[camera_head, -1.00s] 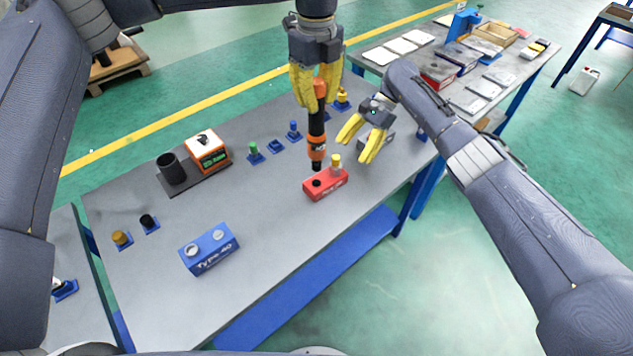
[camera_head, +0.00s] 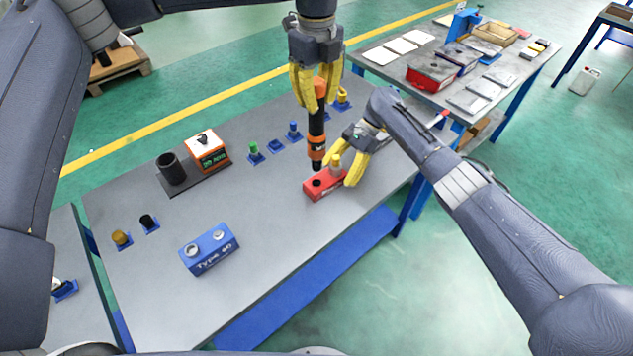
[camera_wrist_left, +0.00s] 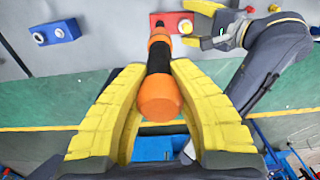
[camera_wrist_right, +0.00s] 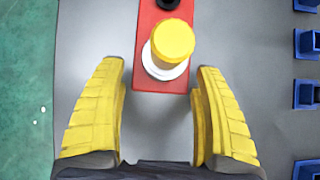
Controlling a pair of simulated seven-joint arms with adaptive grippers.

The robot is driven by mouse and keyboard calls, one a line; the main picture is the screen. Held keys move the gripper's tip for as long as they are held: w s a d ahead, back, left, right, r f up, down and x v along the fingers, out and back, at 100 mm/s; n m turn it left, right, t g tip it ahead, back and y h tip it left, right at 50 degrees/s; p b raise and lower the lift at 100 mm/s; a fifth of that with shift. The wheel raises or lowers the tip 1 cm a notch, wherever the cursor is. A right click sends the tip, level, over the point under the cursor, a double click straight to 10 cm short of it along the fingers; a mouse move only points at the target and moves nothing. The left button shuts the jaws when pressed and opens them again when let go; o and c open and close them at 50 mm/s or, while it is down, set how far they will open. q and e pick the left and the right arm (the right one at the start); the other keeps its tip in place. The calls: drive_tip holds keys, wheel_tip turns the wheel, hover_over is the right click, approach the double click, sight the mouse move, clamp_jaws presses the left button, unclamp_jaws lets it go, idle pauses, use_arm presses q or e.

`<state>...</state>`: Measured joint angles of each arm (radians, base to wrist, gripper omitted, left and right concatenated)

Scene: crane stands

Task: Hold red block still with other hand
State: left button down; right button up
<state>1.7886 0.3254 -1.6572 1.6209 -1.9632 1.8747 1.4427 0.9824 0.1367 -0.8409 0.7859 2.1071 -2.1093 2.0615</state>
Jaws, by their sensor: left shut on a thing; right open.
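The red block (camera_head: 320,187) lies on the grey table, with a dark round hole at its left end and a yellow knob (camera_wrist_right: 172,42) on a white collar at its right end. My left gripper (camera_head: 317,103) is shut on an orange and black screwdriver-like tool (camera_head: 316,127), held upright with its lower end just above the block; it also shows in the left wrist view (camera_wrist_left: 160,85). My right gripper (camera_head: 344,172) is open at the block's right end. In the right wrist view its fingers (camera_wrist_right: 160,75) are on either side of the block's near end, apart from it.
A blue block (camera_head: 209,249) marked Type 40 stands at the front left. An orange and white box (camera_head: 208,152) and a black cup (camera_head: 171,168) stand behind it. Several small blue holders (camera_head: 275,146) line the back. The table between the two blocks is clear.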

drive_tip(key=shift+s+a+f, duration=0.1)
drive_tip(key=shift+a+f, duration=0.1)
drive_tip(key=shift+f, duration=0.05)
idle(0.3)
drive_tip(key=c, duration=1.3)
drive_tip(key=shift+f, duration=0.1)
